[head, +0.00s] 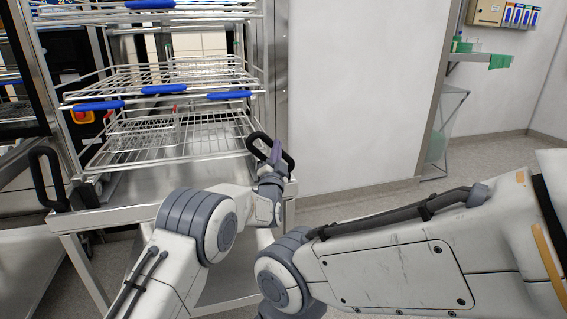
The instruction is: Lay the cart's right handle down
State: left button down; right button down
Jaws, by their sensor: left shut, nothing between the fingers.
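The metal wire-rack cart (135,215) stands at the left of the head view. My left gripper (270,176) is shut and empty. It is right at the handle's lower part and hides some of it; I cannot tell whether they touch. The left handle (37,172) is a black loop standing up at the cart's left corner. My right arm crosses the lower right, and its gripper is not in view.
Wire racks with blue clips (163,89) fill the cart's upper part. A white wall (355,90) is behind on the right. A shelf with green items (497,61) and a clear bin (440,130) stand farther right. Grey floor (500,155) is open there.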

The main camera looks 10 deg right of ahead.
pick_arm(q)
jog(key=a+f+n+t+y+b, duration=0.1)
jog(key=n+y+b, duration=0.1)
jog(key=n, duration=0.1)
jog(key=a+f+n+y+b, duration=0.1)
jog(key=a+n+y+b, duration=0.1)
jog(key=n+b, duration=0.1)
jog(key=a+f+n+t+y+b, duration=0.1)
jog(key=a+f+n+y+b, duration=0.1)
jog(key=n+b, duration=0.1)
jog(key=shift+s+a+n+t, duration=0.2)
jog(key=shift+n+t, duration=0.1)
jog(key=shift+n, duration=0.1)
jog(key=shift+a+f+n+y+b, duration=0.3)
jog(key=shift+n+y+b, duration=0.25)
jog(key=shift+n, duration=0.2)
jog(key=shift+a+f+n+y+b, duration=0.25)
jog(key=shift+n+y+b, duration=0.25)
jog(key=shift+n, duration=0.3)
jog(key=shift+a+f+n+y+b, duration=0.25)
jog(key=shift+n+y+b, duration=0.25)
jog(key=shift+n, duration=0.25)
